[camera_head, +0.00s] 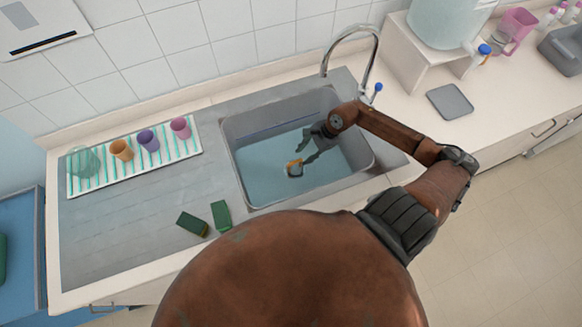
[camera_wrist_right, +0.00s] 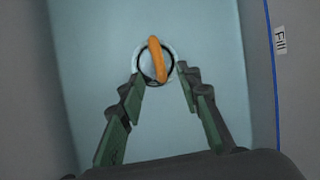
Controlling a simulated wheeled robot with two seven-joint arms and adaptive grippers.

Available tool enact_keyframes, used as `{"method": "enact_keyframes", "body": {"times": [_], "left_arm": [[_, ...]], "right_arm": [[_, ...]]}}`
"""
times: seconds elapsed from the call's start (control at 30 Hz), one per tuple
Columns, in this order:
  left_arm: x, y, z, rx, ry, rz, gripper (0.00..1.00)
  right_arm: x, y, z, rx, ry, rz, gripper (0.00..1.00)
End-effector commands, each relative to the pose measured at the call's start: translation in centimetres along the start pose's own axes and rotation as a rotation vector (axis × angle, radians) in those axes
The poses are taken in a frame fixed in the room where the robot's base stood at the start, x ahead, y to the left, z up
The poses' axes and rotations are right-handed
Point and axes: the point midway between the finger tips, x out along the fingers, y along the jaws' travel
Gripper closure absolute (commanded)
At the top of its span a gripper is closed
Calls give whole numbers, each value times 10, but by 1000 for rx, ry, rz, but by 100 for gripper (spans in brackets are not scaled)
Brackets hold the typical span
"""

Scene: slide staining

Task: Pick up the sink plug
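The sink plug (camera_head: 294,169) lies in the water-filled sink (camera_head: 232,150). It has an orange handle and a pale ring with a dark rim. It also shows in the right wrist view (camera_wrist_right: 157,60), ahead of the fingers. My right gripper (camera_head: 306,150) reaches into the sink, just above and behind the plug in the head view. In the right wrist view the gripper (camera_wrist_right: 160,73) is open, with its fingertips apart on either side of the plug's near edge. I cannot tell whether they touch it. My left gripper is not in view.
The sink walls surround the gripper, and a curved faucet (camera_head: 375,45) stands behind. Left are a striped mat (camera_head: 88,187) with several cups and two green sponges (camera_head: 221,214). A "Fill" label (camera_wrist_right: 280,41) marks the sink wall. A grey tray (camera_head: 450,101) lies right.

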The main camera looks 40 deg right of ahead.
Motion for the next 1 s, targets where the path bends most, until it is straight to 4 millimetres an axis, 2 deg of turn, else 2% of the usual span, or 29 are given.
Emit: {"method": "enact_keyframes", "body": {"times": [0.2,0.53,0.83,1.0], "left_arm": [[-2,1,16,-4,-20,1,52],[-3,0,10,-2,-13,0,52],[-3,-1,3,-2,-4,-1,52],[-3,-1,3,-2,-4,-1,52]], "right_arm": [[22,-1,4,0,-4,0,68],[63,0,7,1,-2,-2,68],[67,0,7,0,0,-1,69],[67,0,7,0,0,-1,81]]}}
